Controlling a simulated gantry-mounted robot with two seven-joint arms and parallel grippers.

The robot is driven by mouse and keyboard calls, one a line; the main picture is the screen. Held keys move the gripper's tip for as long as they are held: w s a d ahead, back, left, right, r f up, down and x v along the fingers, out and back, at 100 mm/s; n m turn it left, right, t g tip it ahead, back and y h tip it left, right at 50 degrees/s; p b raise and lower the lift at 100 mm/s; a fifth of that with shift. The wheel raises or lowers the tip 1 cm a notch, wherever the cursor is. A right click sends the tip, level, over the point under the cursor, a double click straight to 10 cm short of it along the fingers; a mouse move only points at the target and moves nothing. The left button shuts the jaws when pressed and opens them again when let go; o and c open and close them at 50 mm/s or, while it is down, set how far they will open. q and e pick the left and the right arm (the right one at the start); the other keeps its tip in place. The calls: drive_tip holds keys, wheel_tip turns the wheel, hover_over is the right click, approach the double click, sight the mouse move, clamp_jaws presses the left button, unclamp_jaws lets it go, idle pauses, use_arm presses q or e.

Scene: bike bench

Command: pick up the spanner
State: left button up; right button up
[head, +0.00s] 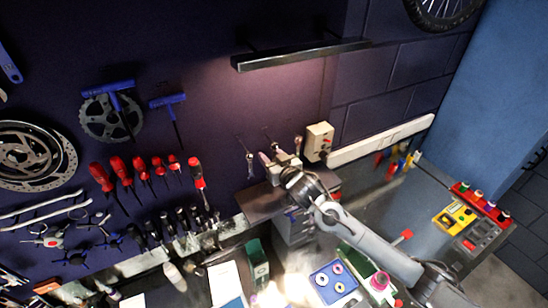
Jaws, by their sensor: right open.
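A thin silver spanner (249,160) hangs upright on the dark wall, just left of my right gripper. A similar slim tool (269,138) shows partly behind the gripper, and its lower part is hidden. I cannot tell which of these is the task's spanner. My right gripper (281,151) reaches in from the lower right and faces the wall, with its fingers apart. I see nothing held between them. My left gripper is not in view.
Red-handled screwdrivers (122,172) and blue-handled tools (118,100) hang to the left. A lamp bar (300,55) juts out above. A beige box (318,141) is close on the right. The bench below holds a blue tray (322,293) and a green bin (257,262).

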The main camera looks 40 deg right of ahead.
clamp_jaws()
idle(0.4)
